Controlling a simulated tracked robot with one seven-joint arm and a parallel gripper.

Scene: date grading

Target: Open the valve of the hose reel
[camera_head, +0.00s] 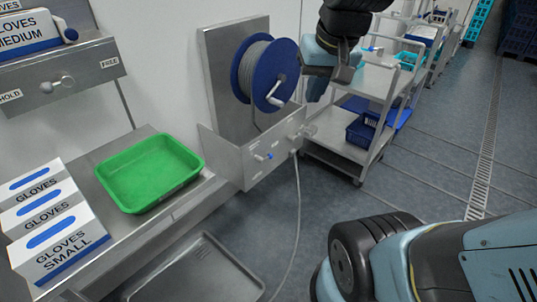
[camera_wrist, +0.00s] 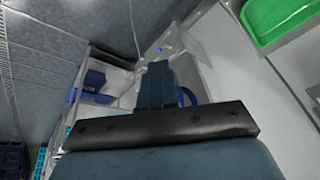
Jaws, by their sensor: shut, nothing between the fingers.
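The hose reel (camera_head: 247,72) has blue side discs, grey hose and a crank handle, and is mounted on a steel back plate. Below it is a steel box (camera_head: 235,165) with small fittings on its front. One fitting has a blue part (camera_head: 269,156); a small blue part also shows in the wrist view (camera_wrist: 159,50). A grey fitting (camera_head: 308,130) is at the box's right end. I cannot tell which way the valve is turned. My gripper (camera_head: 316,98) is shut and empty, up and right of the box, apart from it. Its fingers show in the wrist view (camera_wrist: 158,68).
A steel trolley (camera_head: 350,160) with a blue crate (camera_head: 362,132) stands right of the reel. A green tray (camera_head: 150,172) and glove boxes (camera_head: 62,240) sit on a steel bench at left. A hose hangs from the box to the floor.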

